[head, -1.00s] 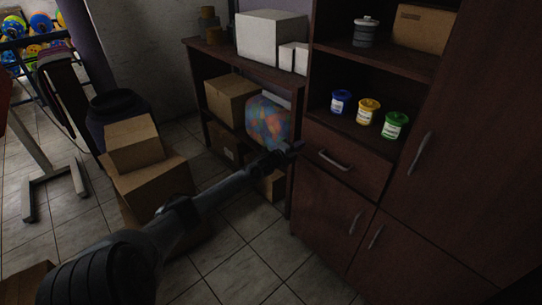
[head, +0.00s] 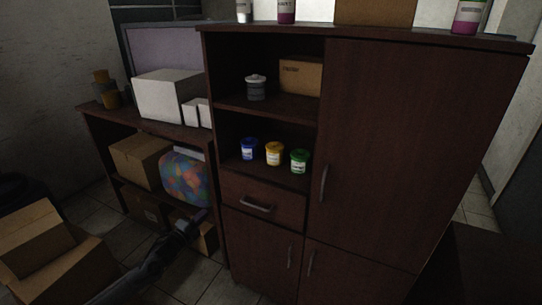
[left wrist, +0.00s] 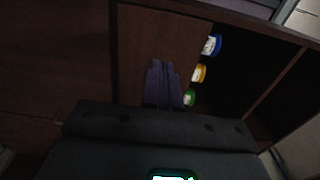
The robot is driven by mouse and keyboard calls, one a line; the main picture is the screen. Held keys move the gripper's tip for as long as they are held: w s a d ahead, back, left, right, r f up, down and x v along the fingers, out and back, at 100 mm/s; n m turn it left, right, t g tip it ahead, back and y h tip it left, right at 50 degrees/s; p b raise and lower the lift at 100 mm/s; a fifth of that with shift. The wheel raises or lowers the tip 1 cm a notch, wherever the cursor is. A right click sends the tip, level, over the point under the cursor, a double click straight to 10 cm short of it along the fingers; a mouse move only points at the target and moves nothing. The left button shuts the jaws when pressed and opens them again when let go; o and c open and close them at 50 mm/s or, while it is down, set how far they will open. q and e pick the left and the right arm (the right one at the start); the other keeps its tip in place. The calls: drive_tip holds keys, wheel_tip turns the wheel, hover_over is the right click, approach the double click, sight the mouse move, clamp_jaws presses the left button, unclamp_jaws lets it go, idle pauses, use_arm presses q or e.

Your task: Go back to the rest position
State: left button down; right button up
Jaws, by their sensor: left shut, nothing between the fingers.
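My left gripper (head: 197,217) is at the lower left in the head view, in front of the low shelf and left of the cabinet drawer. Its fingers are together with nothing between them. In the left wrist view the shut fingers (left wrist: 164,84) point toward the brown cabinet front. My right gripper does not show in either view.
A dark brown cabinet (head: 420,150) fills the middle and right. Blue (head: 249,149), yellow (head: 274,153) and green (head: 299,160) pots stand on its open shelf above a closed drawer (head: 262,199). Cardboard boxes (head: 40,240) are stacked at the lower left.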

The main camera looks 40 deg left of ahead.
use_arm(q)
drive_tip(key=s+d+f+n+g+h+p, duration=0.15)
drive_tip(key=d+f, duration=0.25)
drive_tip(key=d, duration=0.4)
drive_tip(key=s+d+f+h+p, duration=0.1)
drive_tip(key=s+d+f, duration=0.2)
drive_tip(key=d+f, duration=0.35)
drive_tip(key=s+d+r+n+g+h+p, duration=0.1)
drive_tip(key=s+d+r+n+g, duration=0.1)
drive_tip(key=d, duration=0.8)
drive_tip(key=s+d+r+n+g+h+p, duration=0.1)
drive_tip(key=s+d+r+n+g, duration=0.15)
drive_tip(key=d, duration=0.75)
drive_tip(key=s+d+r+n+g+h+p, duration=0.1)
drive_tip(key=d+r+n, duration=0.1)
drive_tip(key=d, duration=0.8)
drive_tip(key=s+d+r+n+g+p, duration=0.1)
drive_tip(key=s+d+r+n+g, duration=0.15)
drive_tip(key=s, duration=0.25)
drive_tip(key=s+d+r+n+g, duration=0.2)
drive_tip(key=s+r+g, duration=0.2)
drive_tip(key=s, duration=0.2)
wheel_tip(320, 180, up, 36)
drive_tip(key=p, duration=3.6)
drive_tip(key=shift+w, duration=0.15)
drive_tip(key=shift+r, duration=0.1)
